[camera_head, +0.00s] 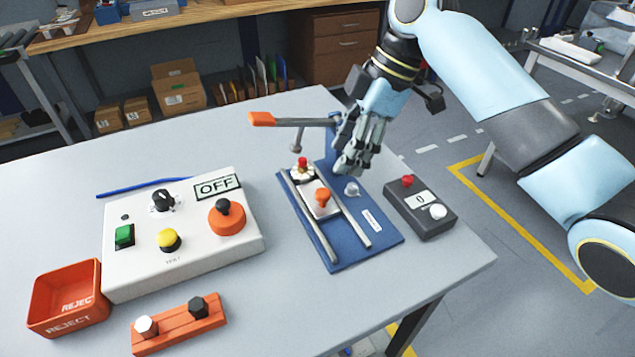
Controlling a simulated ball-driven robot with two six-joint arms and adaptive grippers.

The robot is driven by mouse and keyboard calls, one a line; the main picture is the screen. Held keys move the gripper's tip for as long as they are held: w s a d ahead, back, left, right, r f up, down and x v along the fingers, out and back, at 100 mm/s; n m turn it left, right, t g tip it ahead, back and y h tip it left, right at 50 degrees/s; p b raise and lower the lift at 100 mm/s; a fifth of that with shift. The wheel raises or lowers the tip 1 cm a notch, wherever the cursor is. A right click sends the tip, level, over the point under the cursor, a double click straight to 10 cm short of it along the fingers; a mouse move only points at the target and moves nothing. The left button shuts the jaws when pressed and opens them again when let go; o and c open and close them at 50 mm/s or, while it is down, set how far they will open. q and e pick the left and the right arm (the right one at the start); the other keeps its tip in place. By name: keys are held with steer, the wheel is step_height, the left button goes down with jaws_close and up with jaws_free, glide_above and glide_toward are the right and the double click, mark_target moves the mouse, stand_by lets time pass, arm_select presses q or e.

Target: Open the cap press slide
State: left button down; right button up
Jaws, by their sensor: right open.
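The cap press has a blue base (385,235) on the table, with two metal rails along it. Its slide, a pale plate with an orange knob (322,196), sits between the rails. A small part with a red top (302,163) is at the far end of the rails. The press lever (262,119) has an orange handle and reaches left over the base. My right gripper (350,163) is open and empty, pointing down above the far right part of the base, apart from the slide knob. It hides part of the press column. My left gripper is out of view.
A dark box with red and white buttons (420,208) stands right of the press. A white control panel (185,245) marked OFF is to the left. A red reject bin (68,300) and an orange block with two knobs (180,325) are nearer. The table's front middle is clear.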

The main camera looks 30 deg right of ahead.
mark_target(325, 192)
steer(key=x, duration=0.5)
steer(key=shift+s+a, duration=0.1)
steer(key=shift+s, duration=0.05)
steer(key=x, duration=0.4)
steer(key=shift+f, duration=0.4)
steer(key=shift+c, duration=1.4)
steer(key=c, duration=0.7)
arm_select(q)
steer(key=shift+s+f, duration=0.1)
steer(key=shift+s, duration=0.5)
arm_select(e)
jaws_close()
